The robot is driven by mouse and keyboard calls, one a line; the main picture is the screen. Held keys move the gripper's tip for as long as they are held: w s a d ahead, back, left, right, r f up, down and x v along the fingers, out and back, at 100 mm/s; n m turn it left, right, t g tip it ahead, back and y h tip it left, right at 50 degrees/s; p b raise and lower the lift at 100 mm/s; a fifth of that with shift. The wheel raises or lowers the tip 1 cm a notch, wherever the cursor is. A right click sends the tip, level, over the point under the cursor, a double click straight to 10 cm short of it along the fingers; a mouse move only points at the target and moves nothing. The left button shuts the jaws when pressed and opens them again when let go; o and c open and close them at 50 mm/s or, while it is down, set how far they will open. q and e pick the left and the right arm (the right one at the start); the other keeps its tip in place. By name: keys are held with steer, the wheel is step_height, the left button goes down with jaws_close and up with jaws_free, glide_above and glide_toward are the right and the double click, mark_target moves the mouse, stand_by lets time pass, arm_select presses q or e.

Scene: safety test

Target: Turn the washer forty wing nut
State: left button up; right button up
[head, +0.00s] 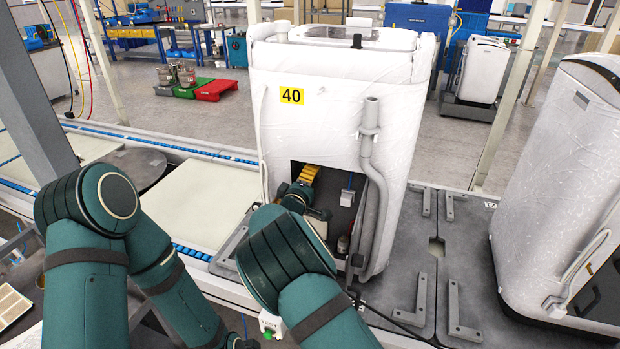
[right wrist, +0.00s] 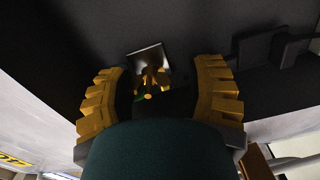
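The washer numbered 40 (head: 340,130) stands upright in the head view, wrapped in clear film, with a dark opening low in its facing side. My right gripper (head: 308,174) reaches into this opening; its yellow fingers show there. In the right wrist view my right gripper (right wrist: 160,70) is open, with one yellow finger on each side of a gold-coloured wing nut (right wrist: 152,77). The wing nut sits in front of a small pale metal plate (right wrist: 149,58), and dark gaps show between it and the fingers. The wing nut cannot be made out in the head view. My left gripper is out of view.
A grey hose (head: 376,190) runs down the right of the opening. A small white connector (head: 347,198) hangs inside it. Another washer (head: 560,190) stands at the right on the line. A pale conveyor panel (head: 215,205) lies clear at the left.

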steer(key=shift+d+r, duration=0.1)
steer(key=shift+r, duration=0.7)
steer(key=shift+f, duration=0.2)
steer(key=shift+s, duration=0.2)
steer(key=v, duration=1.1)
steer(key=shift+s, duration=0.4)
steer(key=shift+f, duration=0.1)
